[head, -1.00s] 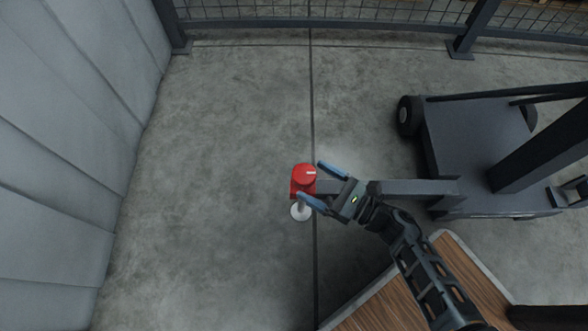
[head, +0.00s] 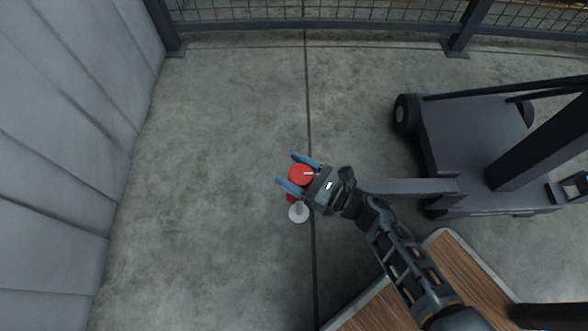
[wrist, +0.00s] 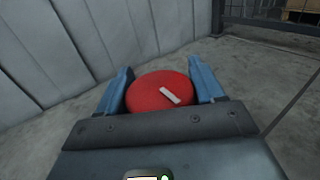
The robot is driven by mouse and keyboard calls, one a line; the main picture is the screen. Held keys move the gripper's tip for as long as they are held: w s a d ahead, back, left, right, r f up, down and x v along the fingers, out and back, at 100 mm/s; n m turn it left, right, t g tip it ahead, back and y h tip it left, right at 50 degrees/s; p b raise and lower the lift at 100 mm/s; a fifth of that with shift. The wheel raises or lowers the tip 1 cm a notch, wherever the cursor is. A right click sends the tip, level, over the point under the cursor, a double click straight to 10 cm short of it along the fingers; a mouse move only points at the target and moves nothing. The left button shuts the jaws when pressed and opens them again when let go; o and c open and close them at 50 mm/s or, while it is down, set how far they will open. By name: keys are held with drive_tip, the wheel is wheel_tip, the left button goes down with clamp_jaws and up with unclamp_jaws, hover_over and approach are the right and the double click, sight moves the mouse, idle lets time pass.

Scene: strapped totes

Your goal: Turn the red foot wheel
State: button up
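The red foot wheel (head: 301,175) is a round red knob with a white mark on its top. It sits on a red housing above a short post with a pale round foot (head: 299,213) on the floor. My gripper (head: 291,172) reaches in from the right, with one blue finger on each side of the wheel. In the wrist view the wheel (wrist: 158,92) fills the gap between the fingers, and both appear to touch its rim. The fingers look shut on it. The gripper hides part of the housing.
A dark grey wheeled cart (head: 470,150) stands at the right, its grey beam (head: 410,187) running toward the wheel behind my gripper. A wood-topped surface (head: 400,300) is at the lower right. A grey panelled wall (head: 60,150) is at the left. Concrete floor around the wheel is clear.

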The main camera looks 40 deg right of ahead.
drive_tip(key=c, duration=0.5)
drive_tip(key=shift+m+t+h, duration=0.3)
drive_tip(key=shift+m+h, duration=0.1)
drive_tip(key=shift+h, duration=0.2)
drive_tip(key=m+h, duration=0.1)
drive_tip(key=h, duration=0.1)
drive_tip(key=m+h, duration=0.2)
drive_tip(key=h, duration=0.1)
drive_tip(key=shift+d+m+t+h, duration=0.3)
drive_tip(key=shift+d+t, duration=0.1)
drive_tip(key=shift+d+m+g+h, duration=0.15)
drive_tip(key=shift+m+g+h, duration=0.1)
drive_tip(key=shift+m+h, duration=0.95)
drive_tip(key=shift+d+m+g+h, duration=0.2)
drive_tip(key=shift+m+h, duration=0.5)
drive_tip(key=shift+h, duration=1)
drive_tip(key=shift+s+d+m+g+h, duration=0.1)
drive_tip(key=shift+m+g+h, duration=0.85)
drive_tip(key=shift+h, duration=0.5)
drive_tip(key=shift+s+d+m+g+h, duration=0.1)
drive_tip(key=shift+m+g+h, duration=0.6)
drive_tip(key=shift+m+h, duration=0.6)
drive_tip(key=shift+d+m+g+h, duration=0.1)
drive_tip(key=shift+m+g+h, duration=0.75)
drive_tip(key=shift+g+h, duration=0.35)
drive_tip(key=shift+s+m+g+h, duration=0.15)
drive_tip(key=shift+m+g+h, duration=0.65)
drive_tip(key=shift+g, duration=0.1)
